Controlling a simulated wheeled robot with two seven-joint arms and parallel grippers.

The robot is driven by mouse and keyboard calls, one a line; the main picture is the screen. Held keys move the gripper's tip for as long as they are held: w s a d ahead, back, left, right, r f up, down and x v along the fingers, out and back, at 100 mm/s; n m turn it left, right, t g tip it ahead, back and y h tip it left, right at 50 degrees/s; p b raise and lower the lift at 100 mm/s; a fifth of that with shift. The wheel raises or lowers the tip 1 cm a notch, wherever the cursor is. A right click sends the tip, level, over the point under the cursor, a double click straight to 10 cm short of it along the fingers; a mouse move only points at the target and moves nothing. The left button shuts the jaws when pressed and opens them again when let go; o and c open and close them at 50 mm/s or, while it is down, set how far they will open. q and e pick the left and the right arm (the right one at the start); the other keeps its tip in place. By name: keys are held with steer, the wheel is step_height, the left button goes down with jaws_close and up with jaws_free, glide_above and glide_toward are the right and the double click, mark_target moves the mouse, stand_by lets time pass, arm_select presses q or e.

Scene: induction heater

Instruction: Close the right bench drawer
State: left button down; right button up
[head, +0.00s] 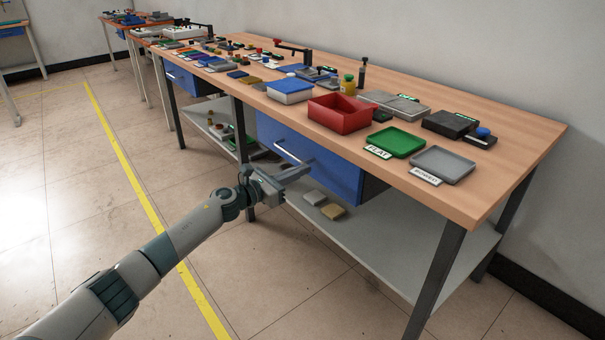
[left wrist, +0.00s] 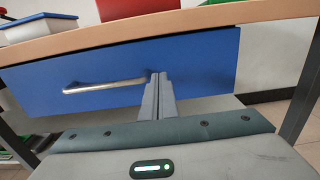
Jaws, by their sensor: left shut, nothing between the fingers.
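The right bench drawer (head: 335,172) has a blue front with a silver bar handle (head: 288,152). Its front sits close under the bench top's front edge, and I see no open drawer interior. In the left wrist view the blue front (left wrist: 205,65) spans most of the width, with the handle (left wrist: 105,86) left of centre. My left gripper (head: 304,170) is shut and empty in front of the drawer. In the left wrist view its fingertips (left wrist: 159,76) are just right of the handle's right end. I cannot tell whether they touch the front. My right gripper is not in view.
The wooden bench top (head: 535,135) carries a red bin (head: 340,114), a green tray (head: 396,142) and a grey tray (head: 443,165). A lower shelf (head: 385,250) holds small blocks (head: 332,211). Another blue drawer (head: 181,79) is farther left. The floor in front is clear.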

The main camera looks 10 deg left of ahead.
arm_select(q)
steer(key=v, duration=0.9)
steer(key=shift+s+a+p, duration=0.2)
steer(key=shift+s+p, duration=0.05)
steer(key=shift+p, duration=0.1)
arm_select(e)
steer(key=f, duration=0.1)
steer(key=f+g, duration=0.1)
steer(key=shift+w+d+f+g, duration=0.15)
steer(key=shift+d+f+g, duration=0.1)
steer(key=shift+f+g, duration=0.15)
arm_select(q)
steer(key=shift+f, duration=0.2)
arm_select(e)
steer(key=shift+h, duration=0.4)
